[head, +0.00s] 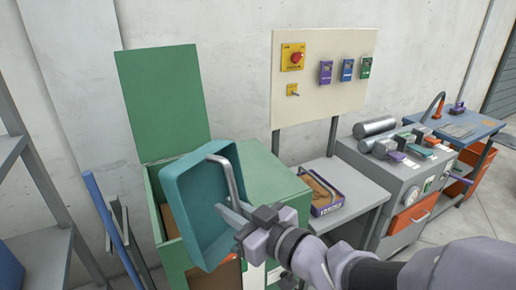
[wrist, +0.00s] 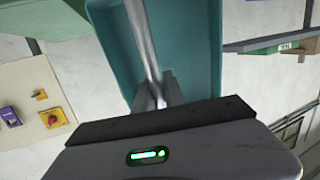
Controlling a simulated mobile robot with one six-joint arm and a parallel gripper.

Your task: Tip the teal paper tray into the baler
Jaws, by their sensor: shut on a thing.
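The teal paper tray (head: 193,215) is held steeply tilted on its side, its hollow facing the right of the head view. My gripper (head: 236,212) is shut on the tray's grey bar handle. The tray hangs in front of and above the opening of the green baler (head: 269,185), whose green lid (head: 161,101) stands open against the wall. In the wrist view the tray (wrist: 203,45) fills the upper middle, and my gripper (wrist: 157,90) closes on the handle. I see no paper in the visible part of the tray. The tray hides part of the baler opening.
A purple-edged tray (head: 328,199) lies on a grey table right of the baler. A board with a red button (head: 296,57) stands behind. A grey winder machine (head: 400,185) is further right. Blue and grey posts (head: 112,225) and a grey shelf (head: 35,240) stand at left.

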